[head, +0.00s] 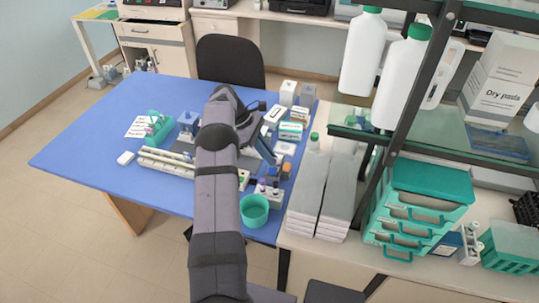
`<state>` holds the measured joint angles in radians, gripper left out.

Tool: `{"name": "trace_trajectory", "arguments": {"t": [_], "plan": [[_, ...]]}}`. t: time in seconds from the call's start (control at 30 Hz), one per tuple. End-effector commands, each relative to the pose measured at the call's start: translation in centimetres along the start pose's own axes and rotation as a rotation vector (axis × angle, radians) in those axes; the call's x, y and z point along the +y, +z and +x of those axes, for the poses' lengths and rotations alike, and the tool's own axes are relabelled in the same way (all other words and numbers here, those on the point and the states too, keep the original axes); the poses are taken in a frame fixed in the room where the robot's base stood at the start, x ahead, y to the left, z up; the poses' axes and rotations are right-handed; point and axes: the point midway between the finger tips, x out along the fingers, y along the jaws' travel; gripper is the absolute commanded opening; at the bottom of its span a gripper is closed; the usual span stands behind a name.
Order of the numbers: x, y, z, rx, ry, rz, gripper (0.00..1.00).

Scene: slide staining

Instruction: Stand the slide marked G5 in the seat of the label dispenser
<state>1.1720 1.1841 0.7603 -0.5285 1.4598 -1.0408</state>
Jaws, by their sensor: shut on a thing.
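My arm reaches from the bottom of the head view over the blue table (90,140). Its wrist folds down at the far end, and my gripper (264,152) is low over the right part of the table. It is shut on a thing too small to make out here. I cannot see a slide clearly or read a G5 mark. A small blue-grey device (188,121) stands left of my arm; I cannot tell whether it is the label dispenser.
A green bottle rack (158,130) and a white sheet (138,127) are at left. Several boxes (290,131) stand right of my gripper. A teal cup (254,211) and a small rack (268,192) are near the front right. The table's left part is clear.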

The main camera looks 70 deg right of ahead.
Motion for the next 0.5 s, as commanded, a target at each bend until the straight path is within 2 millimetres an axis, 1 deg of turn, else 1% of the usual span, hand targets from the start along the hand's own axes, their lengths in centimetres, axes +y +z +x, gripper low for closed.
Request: {"name": "trace_trajectory", "arguments": {"t": [0.03,0.1,0.5], "plan": [[0.0,-0.3,0.5,0.000,0.000,0.000,0.00],[0.0,-0.6,0.9,0.000,0.000,0.000,0.00],[0.1,-1.3,2.0,0.000,0.001,0.001,0.00]]}}
